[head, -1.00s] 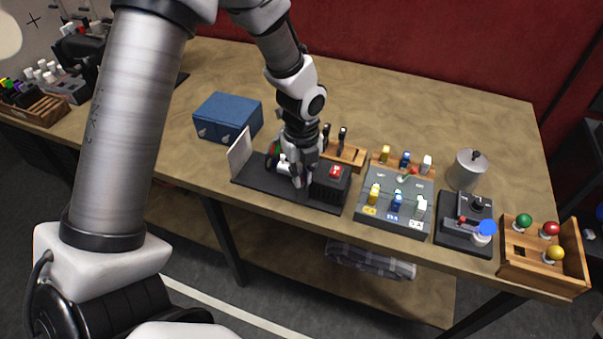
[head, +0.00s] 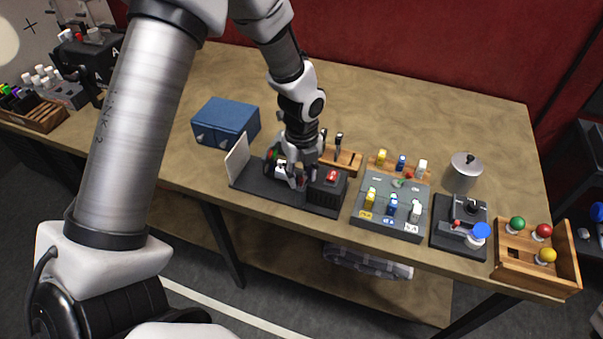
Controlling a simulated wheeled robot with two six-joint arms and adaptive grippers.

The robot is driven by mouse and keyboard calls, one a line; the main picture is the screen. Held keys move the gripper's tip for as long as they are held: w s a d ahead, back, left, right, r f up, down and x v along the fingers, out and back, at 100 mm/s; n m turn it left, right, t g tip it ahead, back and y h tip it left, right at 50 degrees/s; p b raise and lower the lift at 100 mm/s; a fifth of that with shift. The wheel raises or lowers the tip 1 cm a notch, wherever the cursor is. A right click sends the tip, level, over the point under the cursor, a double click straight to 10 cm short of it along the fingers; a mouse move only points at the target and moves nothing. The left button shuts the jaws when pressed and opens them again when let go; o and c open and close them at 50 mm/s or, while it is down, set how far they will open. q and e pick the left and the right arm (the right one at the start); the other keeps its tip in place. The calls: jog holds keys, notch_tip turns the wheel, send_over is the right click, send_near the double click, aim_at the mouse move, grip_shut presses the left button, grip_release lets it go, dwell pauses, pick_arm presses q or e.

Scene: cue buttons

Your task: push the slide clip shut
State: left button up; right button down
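My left gripper (head: 299,179) points down over a long black base (head: 258,190) near the table's front edge. A white part (head: 283,169) with dark marks sits low beside the fingers, partly hidden by them. A black block with a red button (head: 331,176) stands at the base's right end, just right of the fingers. A white upright panel (head: 238,158) stands at its left end. I cannot tell which part is the slide clip, or whether the fingers touch or hold anything. My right gripper is not in view.
A blue box (head: 225,121) stands behind the base. A wooden rack (head: 342,160) stands behind the gripper. To the right are a grey switch panel (head: 385,224), a black device with a blue knob (head: 461,229), a metal pot (head: 464,170) and a wooden tray (head: 517,268). The table's back is clear.

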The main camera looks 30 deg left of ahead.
pick_arm(q)
notch_tip(320, 180, up, 12)
dwell(0.3)
jog(key=shift+w, duration=0.1)
jog(key=shift+f, duration=0.1)
